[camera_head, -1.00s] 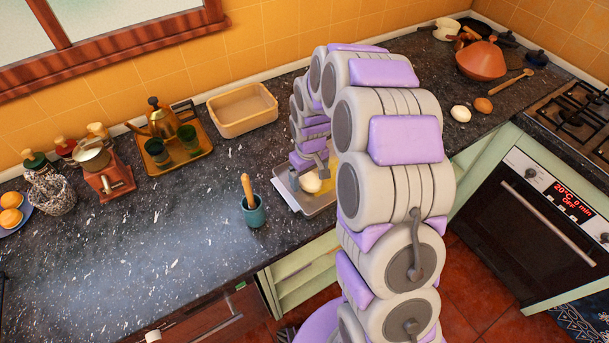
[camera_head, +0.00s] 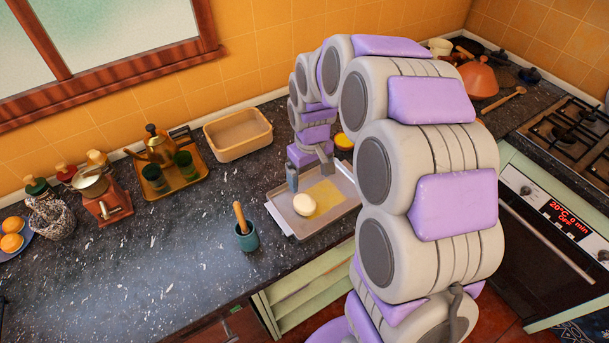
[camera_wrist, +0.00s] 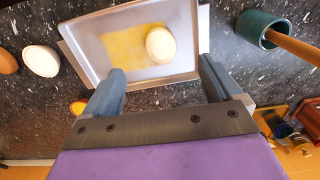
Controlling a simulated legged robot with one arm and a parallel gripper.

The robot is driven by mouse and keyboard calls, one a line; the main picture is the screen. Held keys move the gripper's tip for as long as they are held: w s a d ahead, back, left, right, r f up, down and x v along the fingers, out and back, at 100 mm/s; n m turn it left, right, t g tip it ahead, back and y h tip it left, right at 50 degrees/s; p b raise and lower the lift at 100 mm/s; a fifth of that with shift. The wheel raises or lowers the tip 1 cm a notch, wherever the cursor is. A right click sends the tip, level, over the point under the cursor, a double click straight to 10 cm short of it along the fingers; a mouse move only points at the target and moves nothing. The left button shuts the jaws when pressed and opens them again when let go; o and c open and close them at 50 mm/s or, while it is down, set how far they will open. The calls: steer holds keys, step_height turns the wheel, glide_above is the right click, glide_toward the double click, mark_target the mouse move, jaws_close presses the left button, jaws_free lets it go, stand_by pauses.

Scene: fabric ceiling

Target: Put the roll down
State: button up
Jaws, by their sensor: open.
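The pale, rounded roll (camera_head: 304,205) rests on the grey metal tray (camera_head: 283,221), at the edge of a yellow patch (camera_head: 327,195). In the wrist view the roll (camera_wrist: 160,45) lies on the right part of the tray (camera_wrist: 88,52), beside and partly over the yellow patch. My gripper (camera_head: 309,172) is open and empty, just behind and above the roll in the head view. In the wrist view its two fingers (camera_wrist: 162,80) stand wide apart with the roll beyond their tips, not touching it.
A teal mortar with a wooden pestle (camera_head: 246,236) stands left of the tray. A beige baking dish (camera_head: 238,150) and a teapot tray (camera_head: 200,180) are behind. In the wrist view, a white rounded item (camera_wrist: 42,61) lies left of the tray. The counter's left front is clear.

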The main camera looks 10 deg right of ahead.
steer(key=s+r+m, duration=0.2)
steer(key=s+r, duration=0.2)
steer(key=s, duration=1.2)
steer(key=s+a+r+m+g, duration=0.1)
steer(key=s+r, duration=0.2)
steer(key=s, duration=1.2)
steer(key=shift+s+a+r+m+g, duration=0.2)
steer(key=shift+s+r+m+g, duration=0.1)
steer(key=shift+s+r+m, duration=0.1)
